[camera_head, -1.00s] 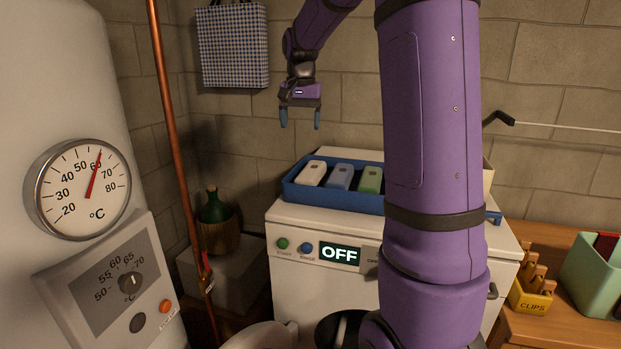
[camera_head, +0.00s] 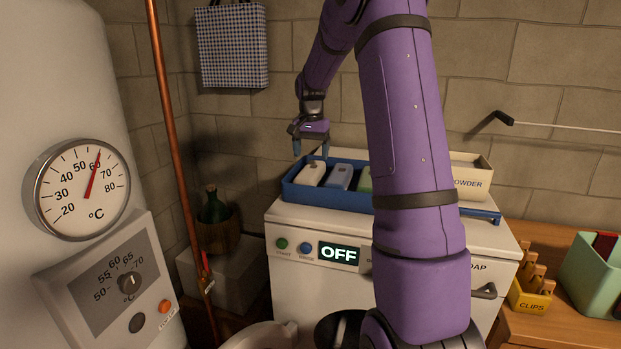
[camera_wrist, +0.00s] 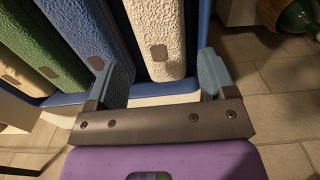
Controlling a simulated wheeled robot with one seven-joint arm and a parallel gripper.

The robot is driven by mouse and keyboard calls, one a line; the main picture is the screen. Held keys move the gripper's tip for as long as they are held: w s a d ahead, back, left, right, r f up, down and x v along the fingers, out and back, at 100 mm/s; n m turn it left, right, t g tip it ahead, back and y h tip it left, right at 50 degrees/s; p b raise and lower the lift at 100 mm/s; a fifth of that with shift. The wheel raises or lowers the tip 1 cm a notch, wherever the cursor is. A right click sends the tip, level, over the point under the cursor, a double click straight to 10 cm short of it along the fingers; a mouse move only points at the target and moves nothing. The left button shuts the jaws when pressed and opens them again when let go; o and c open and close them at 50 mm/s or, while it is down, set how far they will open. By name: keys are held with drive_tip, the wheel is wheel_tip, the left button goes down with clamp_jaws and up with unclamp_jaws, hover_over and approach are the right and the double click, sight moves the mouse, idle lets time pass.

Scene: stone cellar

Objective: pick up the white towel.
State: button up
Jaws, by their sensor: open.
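The white towel (camera_head: 312,174) lies rolled at the left end of a blue tray (camera_head: 330,196) on top of a white machine. My gripper (camera_head: 311,150) is open just above it, pointing down. In the wrist view my open gripper (camera_wrist: 163,80) has one finger on each side of the white towel (camera_wrist: 156,38), with the towel's near end between them. I cannot tell whether the fingers touch it. A blue towel (camera_head: 339,177) lies beside it, then a green towel (camera_head: 364,180). A cream towel (camera_wrist: 20,75) lies beyond the green one in the wrist view.
The white machine (camera_head: 300,222) shows OFF on its display. A powder box (camera_head: 472,182) stands right of the tray, partly behind my arm. A copper pipe (camera_head: 172,130) stands left. A checked bag (camera_head: 232,46) hangs on the wall. A green bottle (camera_head: 214,207) stands at lower left.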

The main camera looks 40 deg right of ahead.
sight(310, 169)
drive_tip(key=f, duration=0.4)
drive_tip(key=shift+s+a+f, duration=0.1)
drive_tip(key=shift+a+f, duration=0.05)
drive_tip(key=shift+a, duration=0.05)
drive_tip(key=c, duration=0.7)
